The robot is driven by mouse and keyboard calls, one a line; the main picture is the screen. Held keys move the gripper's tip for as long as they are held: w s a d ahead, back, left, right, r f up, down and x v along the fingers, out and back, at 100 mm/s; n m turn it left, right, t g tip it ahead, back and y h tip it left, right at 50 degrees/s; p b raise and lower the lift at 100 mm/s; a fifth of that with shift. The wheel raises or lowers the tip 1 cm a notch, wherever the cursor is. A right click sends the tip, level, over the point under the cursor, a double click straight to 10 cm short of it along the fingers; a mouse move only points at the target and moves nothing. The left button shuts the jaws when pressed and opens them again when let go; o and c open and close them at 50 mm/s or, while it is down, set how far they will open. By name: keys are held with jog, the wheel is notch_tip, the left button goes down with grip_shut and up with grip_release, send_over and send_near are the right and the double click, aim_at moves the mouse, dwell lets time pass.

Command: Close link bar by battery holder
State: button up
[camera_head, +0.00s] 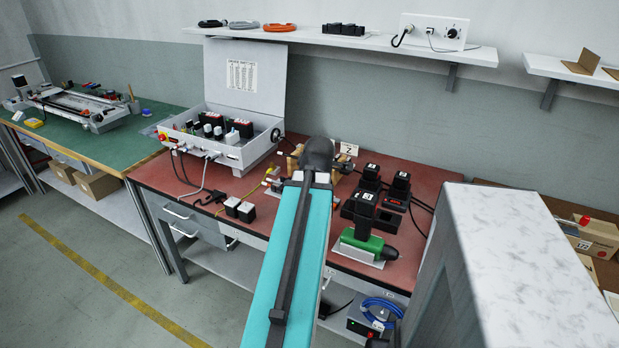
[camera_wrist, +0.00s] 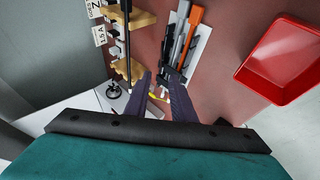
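My gripper (camera_wrist: 158,74) shows in the wrist view with its two dark purple fingers apart and nothing visible between them. In the head view my teal arm and dark wrist cover the gripper. In the wrist view, a wooden holder (camera_wrist: 130,73) with a black rod (camera_wrist: 127,40) and small grey blocks is left of the fingers. A label reading 1.5 A (camera_wrist: 99,35) is beside it. I cannot tell which part is the link bar or the battery holder. In the head view, black battery-like blocks (camera_head: 366,203) marked 3 stand right of my wrist.
An open grey box (camera_head: 225,150) with a raised lid stands at the back left of the red table (camera_head: 320,262). A green tool (camera_head: 368,245) lies front right. In the wrist view, a white tray of tools (camera_wrist: 203,45) and a red bin (camera_wrist: 283,62) are right.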

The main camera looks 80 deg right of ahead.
jog(key=shift+b+v, duration=0.35)
jog(key=shift+v, duration=1.35)
jog(key=shift+w, duration=0.1)
jog(key=c, duration=0.6)
jog(key=shift+f+m, duration=0.1)
jog(key=shift+m, duration=0.7)
grip_shut()
jog(key=s+d+r+m+g+y+p, duration=0.25)
jog(key=m+p, duration=0.25)
jog(key=m, duration=1.1)
jog(key=w+d+r+m+g+p, duration=0.1)
jog(key=w+d+r+m+p, duration=0.1)
jog(key=w+r+p, duration=0.2)
jog(key=r+p, duration=0.1)
jog(key=p, duration=0.2)
jog(key=shift+w+d+r+g+p, duration=0.15)
jog(key=shift+d+g+p, duration=0.05)
jog(key=shift+g+p, duration=0.15)
